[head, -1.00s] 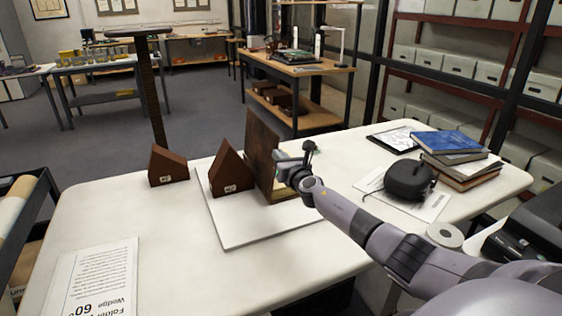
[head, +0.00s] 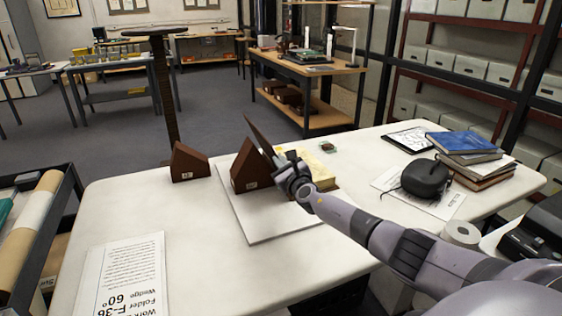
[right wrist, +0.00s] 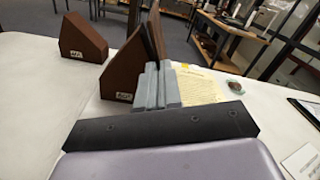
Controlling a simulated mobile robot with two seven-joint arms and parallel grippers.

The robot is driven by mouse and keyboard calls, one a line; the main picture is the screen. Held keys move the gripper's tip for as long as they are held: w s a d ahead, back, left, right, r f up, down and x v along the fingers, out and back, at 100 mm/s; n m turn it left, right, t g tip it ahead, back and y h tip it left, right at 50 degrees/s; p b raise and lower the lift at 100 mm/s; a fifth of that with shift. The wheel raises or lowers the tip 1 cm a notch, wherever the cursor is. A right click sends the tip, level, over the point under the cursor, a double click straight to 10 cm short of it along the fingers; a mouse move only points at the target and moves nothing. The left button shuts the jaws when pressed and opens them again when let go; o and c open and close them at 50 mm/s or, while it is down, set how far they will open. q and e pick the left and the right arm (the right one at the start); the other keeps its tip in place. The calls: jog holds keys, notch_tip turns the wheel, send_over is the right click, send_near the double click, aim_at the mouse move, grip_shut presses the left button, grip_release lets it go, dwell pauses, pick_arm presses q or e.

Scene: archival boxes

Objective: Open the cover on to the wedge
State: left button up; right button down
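The brown cover (head: 264,136) is swung up from the yellowish written pages (head: 322,171) and leans left toward the brown labelled wedge (head: 248,172). Whether it rests on the wedge is hard to tell. Wedge and pages sit on a white board (head: 272,227). My right gripper (head: 285,160) is at the cover's right side, above the pages. In the right wrist view its grey fingers (right wrist: 160,88) look closed together against the cover (right wrist: 152,40), not visibly around it. A second brown wedge (head: 189,163) stands to the left. My left gripper is out of view.
A printed sheet (head: 125,272) reading "Folder F-36, Wedge 60°" lies at the front left. A small round object (head: 327,147) lies behind the pages. A rack with rolls (head: 30,230) stands left.

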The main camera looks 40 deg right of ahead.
dwell(0.4)
jog(key=c, duration=1.3)
grip_release()
jog(key=shift+p+v, duration=2.05)
jog(key=shift+v, duration=1.5)
jog(key=shift+a, duration=0.1)
